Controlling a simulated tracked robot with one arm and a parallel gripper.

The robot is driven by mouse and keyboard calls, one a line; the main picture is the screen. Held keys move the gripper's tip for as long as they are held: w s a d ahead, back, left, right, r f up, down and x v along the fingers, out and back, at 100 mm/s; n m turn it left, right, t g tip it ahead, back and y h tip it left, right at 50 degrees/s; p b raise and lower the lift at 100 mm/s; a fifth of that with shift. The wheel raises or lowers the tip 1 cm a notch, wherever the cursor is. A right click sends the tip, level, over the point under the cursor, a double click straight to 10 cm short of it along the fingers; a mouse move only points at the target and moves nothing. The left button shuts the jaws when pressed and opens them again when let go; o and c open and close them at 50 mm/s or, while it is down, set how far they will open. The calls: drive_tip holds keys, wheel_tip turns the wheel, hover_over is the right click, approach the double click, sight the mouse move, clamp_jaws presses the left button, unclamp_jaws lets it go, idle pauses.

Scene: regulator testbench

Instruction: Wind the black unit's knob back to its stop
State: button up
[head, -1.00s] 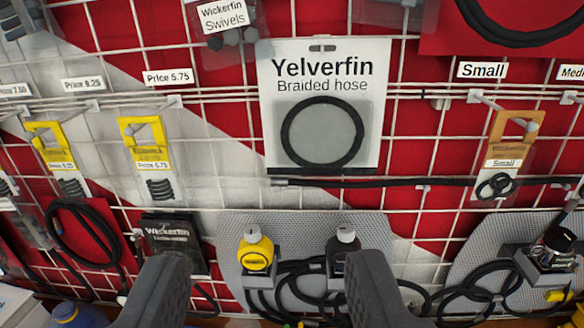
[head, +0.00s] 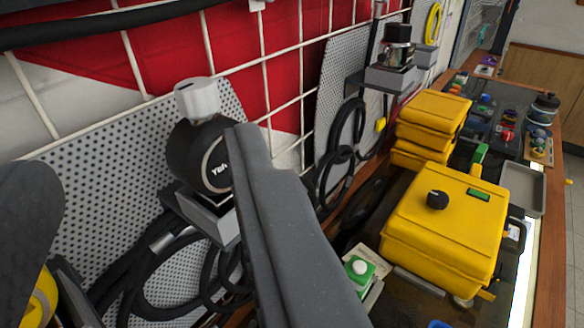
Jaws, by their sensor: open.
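The black unit (head: 200,155) is a round black body with white lettering on its face. It stands on a grey bracket in front of a perforated metal panel. Its knob (head: 197,98) is a silver-white cylinder on top, tilted in the picture. My gripper (head: 130,165) is open, its two dark grey fingers wide apart. The right finger overlaps the right edge of the black unit in the picture, and the left finger is at the left edge. The knob shows between the fingers. I cannot tell whether a finger touches the unit. The yellow unit (head: 42,300) is partly hidden at the lower left.
Black hoses (head: 150,270) hang below the unit. A white wire grid (head: 265,95) stands behind. To the right are a yellow box with a black knob (head: 445,235), stacked yellow cases (head: 425,125), a green button box (head: 360,268) and another bracketed unit (head: 395,60).

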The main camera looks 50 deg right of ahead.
sight(191, 98)
drive_tip(key=shift+g+h, duration=0.3)
drive_tip(key=shift+g, duration=0.1)
drive_tip(key=x, duration=0.4)
drive_tip(key=f+p+x, duration=0.1)
drive_tip(key=x, duration=0.4)
drive_tip(key=p+x, duration=0.1)
drive_tip(key=x, duration=0.3)
drive_tip(key=shift+d+f, duration=0.35)
drive_tip(key=shift+f, duration=0.05)
drive_tip(key=shift+a, duration=0.1)
drive_tip(key=c, duration=1)
